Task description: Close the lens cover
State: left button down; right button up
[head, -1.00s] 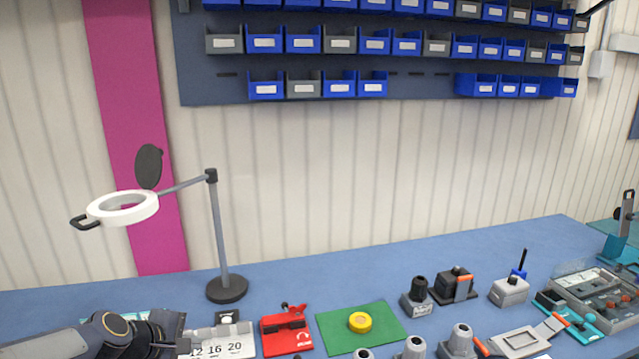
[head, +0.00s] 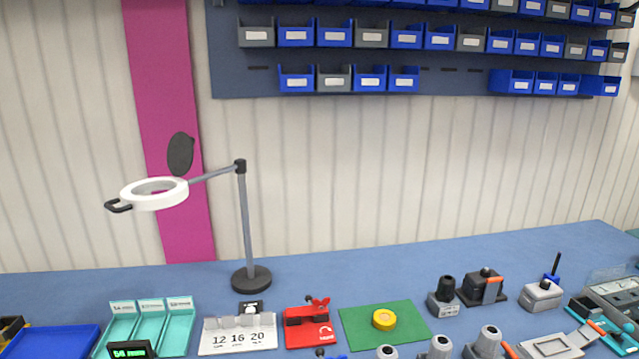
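The magnifier lamp stands at the left of the bench on a round dark base. Its white ring lens head (head: 154,194) is held out to the left on a grey arm. The dark round lens cover (head: 181,154) stands up, tilted open, at the back right of the ring, so the ring's opening is uncovered. A dark loop handle (head: 118,206) sticks out at the ring's left. Neither of my grippers is in the head view now.
On the blue bench stand teal trays (head: 110,325), a white numbered plate (head: 238,343), a red fixture (head: 310,327) and a green mat (head: 409,335) with a yellow disc (head: 384,319). Several grey fixtures stand at the right. The air around the ring is clear.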

aim_at(180, 150)
jog(key=u, duration=1.25)
